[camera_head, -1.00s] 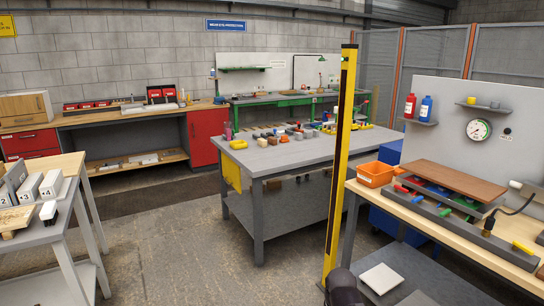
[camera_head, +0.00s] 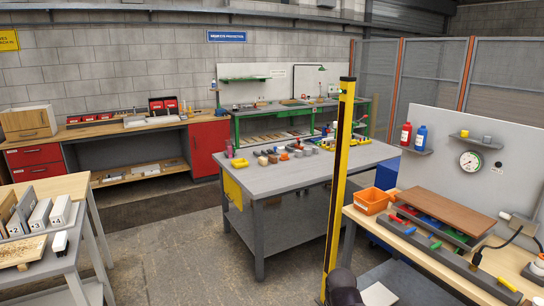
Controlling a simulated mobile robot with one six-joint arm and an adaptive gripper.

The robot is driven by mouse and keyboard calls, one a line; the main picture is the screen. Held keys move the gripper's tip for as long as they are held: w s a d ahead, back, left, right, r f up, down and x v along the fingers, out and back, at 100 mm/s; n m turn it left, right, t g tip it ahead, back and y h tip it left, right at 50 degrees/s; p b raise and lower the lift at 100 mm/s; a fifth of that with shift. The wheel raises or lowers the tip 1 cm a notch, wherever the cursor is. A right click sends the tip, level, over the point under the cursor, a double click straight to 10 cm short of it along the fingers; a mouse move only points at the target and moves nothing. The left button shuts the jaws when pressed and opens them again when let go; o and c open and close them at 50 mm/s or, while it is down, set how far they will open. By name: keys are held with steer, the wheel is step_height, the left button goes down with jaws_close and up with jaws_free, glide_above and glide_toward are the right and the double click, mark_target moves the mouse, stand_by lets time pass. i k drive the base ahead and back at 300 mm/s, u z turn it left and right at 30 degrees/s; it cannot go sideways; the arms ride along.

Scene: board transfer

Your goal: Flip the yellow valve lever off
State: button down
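A small yellow lever (camera_head: 508,284) lies at the near right end of a dark grey rail (camera_head: 455,262) along the front of the right-hand bench. It is small, so I cannot tell its exact setting. A green lever (camera_head: 436,246), a blue one and a red one (camera_head: 393,218) are farther left along the same rail. My gripper is not in view. A dark rounded part at the bottom edge (camera_head: 345,286) appears to be mine, but no fingers show.
A yellow post (camera_head: 340,180) stands left of the right-hand bench (camera_head: 400,240). The bench holds an orange bin (camera_head: 371,201), a brown board (camera_head: 440,213) and a backboard with a gauge (camera_head: 470,161). A grey table (camera_head: 270,180) stands centrally. Open floor lies left of it (camera_head: 160,240).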

mark_target(502, 280)
steer(key=u, duration=0.85)
steer(key=k, duration=0.1)
steer(key=z, duration=2.85)
steer(key=i, duration=0.25)
steer(key=k, duration=0.25)
